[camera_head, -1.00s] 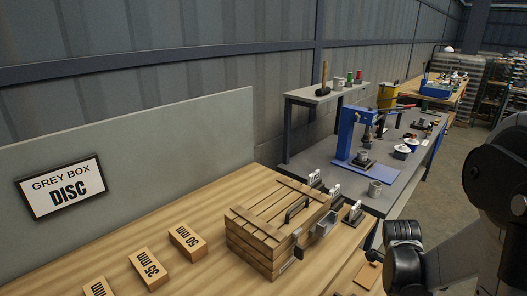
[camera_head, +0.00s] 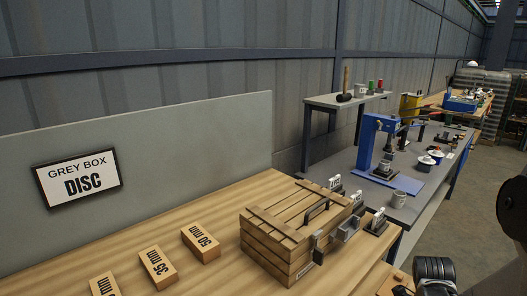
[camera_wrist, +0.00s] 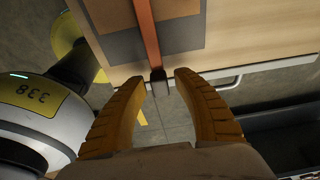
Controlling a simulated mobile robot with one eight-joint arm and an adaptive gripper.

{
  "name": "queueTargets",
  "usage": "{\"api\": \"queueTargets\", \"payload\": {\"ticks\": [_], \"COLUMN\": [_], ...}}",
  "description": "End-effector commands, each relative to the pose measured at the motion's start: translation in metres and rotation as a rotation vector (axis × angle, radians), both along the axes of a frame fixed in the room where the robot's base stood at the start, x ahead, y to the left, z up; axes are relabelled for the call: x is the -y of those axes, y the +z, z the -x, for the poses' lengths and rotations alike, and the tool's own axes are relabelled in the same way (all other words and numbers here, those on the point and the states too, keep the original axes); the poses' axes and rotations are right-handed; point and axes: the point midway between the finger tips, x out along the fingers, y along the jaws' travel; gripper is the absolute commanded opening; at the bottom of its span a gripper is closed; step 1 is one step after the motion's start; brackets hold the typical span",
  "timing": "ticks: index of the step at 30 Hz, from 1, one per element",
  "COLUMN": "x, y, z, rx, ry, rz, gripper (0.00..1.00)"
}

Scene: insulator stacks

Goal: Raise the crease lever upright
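An orange bar (camera_wrist: 149,30), which appears to be the crease lever, lies over a dark grey and brown panel in the wrist view. Its grey tip (camera_wrist: 158,76) sticks out past the edge of the wooden top. My gripper (camera_wrist: 160,82) is open, with its two yellow ridged fingers pointing at the tip. The tip lies at the mouth of the gap, between the fingertips; I cannot tell whether either finger touches it. In the head view my gripper is not visible, and the bar cannot be made out.
A light rail (camera_wrist: 240,76) runs along the edge of the wooden top (camera_wrist: 255,35). A dark bin (camera_wrist: 285,130) stands at the right. In the head view, a wooden crate (camera_head: 282,235) and labelled blocks (camera_head: 158,267) sit on the bench. A blue press (camera_head: 369,150) stands beyond.

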Motion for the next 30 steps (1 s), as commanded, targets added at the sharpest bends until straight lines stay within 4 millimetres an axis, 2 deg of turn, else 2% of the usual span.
{"api": "queueTargets", "payload": {"ticks": [1,2,3,11,21,30], "x": [0.0,0.0,0.0,0.0,-0.003,-0.003], "y": [0.0,0.0,0.0,0.003,0.026,0.026], "z": [0.0,0.0,0.0,0.0,-0.004,-0.004], "rx": [0.0,0.0,0.0,0.0,0.0,0.0], "ry": [0.0,0.0,0.0,0.0,0.001,0.0], "rz": [0.0,0.0,0.0,0.0,0.0,0.0], "gripper": [0.18,0.09,0.07,0.07,0.07,0.07]}}
